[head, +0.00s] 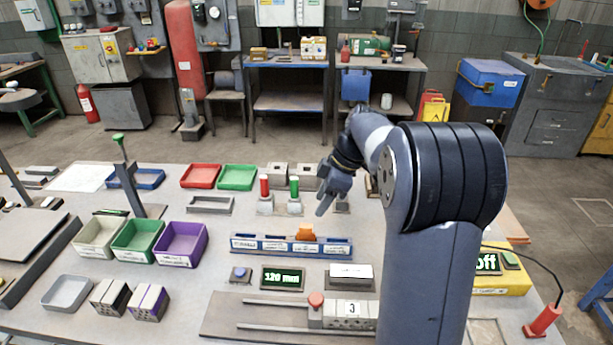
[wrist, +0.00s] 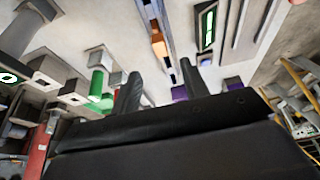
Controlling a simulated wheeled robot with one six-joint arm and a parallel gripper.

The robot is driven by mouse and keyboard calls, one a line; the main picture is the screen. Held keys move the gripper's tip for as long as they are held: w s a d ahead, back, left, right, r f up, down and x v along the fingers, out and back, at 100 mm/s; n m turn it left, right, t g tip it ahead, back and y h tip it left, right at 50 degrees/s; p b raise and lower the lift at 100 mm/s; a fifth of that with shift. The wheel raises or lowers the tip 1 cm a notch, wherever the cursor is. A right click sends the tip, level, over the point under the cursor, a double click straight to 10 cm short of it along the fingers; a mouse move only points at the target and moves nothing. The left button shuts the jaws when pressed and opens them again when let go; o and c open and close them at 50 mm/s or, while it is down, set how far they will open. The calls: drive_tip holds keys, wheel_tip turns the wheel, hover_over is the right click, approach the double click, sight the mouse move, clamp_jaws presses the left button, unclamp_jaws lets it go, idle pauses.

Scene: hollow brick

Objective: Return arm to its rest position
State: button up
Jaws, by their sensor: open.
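My gripper (head: 325,203) hangs over the middle of the workbench (head: 220,215) in the head view, beside the red and green cylinders. My arm reaches in from the right. In the wrist view the two dark fingers of my gripper (wrist: 160,84) stand apart, and I see nothing between them. My gripper appears clear of the bench top, but its exact height is hard to tell. Grey hollow bricks (head: 278,174) stand behind the cylinders. A purple-striped brick (head: 149,302) and a dark-striped brick (head: 110,297) sit at the front left.
A green cylinder (head: 294,186) and a red cylinder (head: 264,186) stand upright close to my gripper's left. A blue rail (head: 290,246) with an orange piece (head: 305,232) lies in front. Red, green and purple trays (head: 181,244) occupy the left side. A display (head: 283,278) reads 120 mm.

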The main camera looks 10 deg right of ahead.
sight(306, 226)
drive_tip(key=p+x, duration=0.1)
drive_tip(key=x, duration=0.9)
drive_tip(key=shift+a+f, duration=0.1)
drive_tip(key=shift+f, duration=0.1)
drive_tip(key=shift+r, duration=0.15)
drive_tip(key=shift+s+a+r, duration=0.1)
